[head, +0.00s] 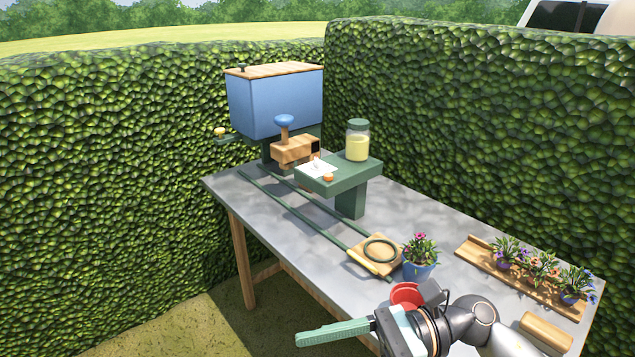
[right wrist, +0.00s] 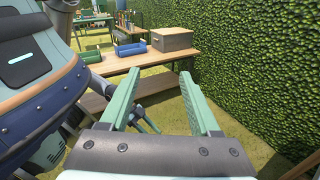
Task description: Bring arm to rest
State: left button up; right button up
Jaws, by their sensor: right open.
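My right arm comes in from the lower right of the head view. Its gripper (head: 322,334) points left, past the near edge of the grey-topped table (head: 235,190). In the right wrist view the two green fingers of the right gripper (right wrist: 160,90) stand wide apart with nothing between them. Beyond them are grass and a wooden bench (right wrist: 150,58).
A blue flower pot (head: 420,270) and a red round object (head: 405,295) are close behind the right gripper. A wooden tray (head: 480,258) holds several potted flowers. A blue hopper (head: 280,105) and a jar (head: 357,142) are farther back. Hedges (head: 90,150) enclose the table.

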jog(key=w+d+m+t+y, duration=0.25)
jog(key=w+m+t, duration=0.35)
jog(key=m+t, duration=1.05)
jog(key=w+d+f+m+t+h+p, duration=0.1)
jog(key=w+d+f+m+t+h, duration=0.15)
jog(key=m, duration=0.55)
jog(key=w+d+f+m+t+h, duration=0.1)
jog(key=d+f+m+h, duration=0.2)
jog(key=m, duration=0.6)
jog(key=s+d+f+m+g+h+p, duration=0.1)
jog(key=d+f+m+h, duration=0.1)
jog(key=f+m+h, duration=0.3)
jog(key=s+d+f+m+h, duration=0.2)
jog(key=f+m+h, duration=0.1)
jog(key=f+m, duration=0.35)
jog(key=s+d+f+m+g+h, duration=0.3)
jog(key=s+f+m, duration=0.4)
jog(key=s+f, duration=0.5)
jog(key=d+f+g, duration=0.1)
jog(key=f+g, duration=0.1)
jog(key=shift+m+g+h+p, duration=0.3)
jog(key=shift+g, duration=0.1)
